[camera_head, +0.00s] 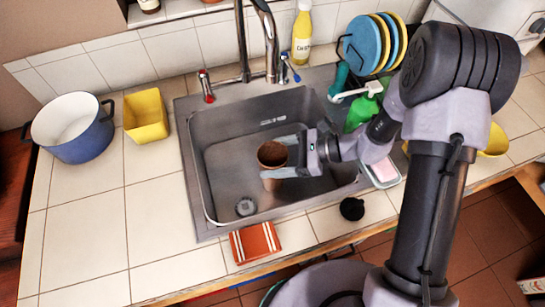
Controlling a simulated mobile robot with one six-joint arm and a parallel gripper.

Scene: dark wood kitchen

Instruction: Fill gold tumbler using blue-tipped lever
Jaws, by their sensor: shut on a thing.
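The tumbler (272,155), brownish-gold with a dark inside, stands roughly upright in the sink basin, its opening facing up. My gripper (275,157) reaches in from the right and is shut on it, one finger on the far side and one on the near side. The tumbler's lower part is partly hidden by the near finger; I cannot tell whether it touches the basin floor. The blue-tipped lever (288,71) is at the back rim, right of the tap (271,60). A red-tipped lever (206,86) is to the left. No water stream is visible.
The metal sink (215,165) has a drain (245,207). A yellow bottle (302,35), a rack of plates (372,45) and a green bottle (361,112) stand behind and right. A blue pot (72,145) and yellow container (146,117) are left. A red cloth (255,242) lies in front.

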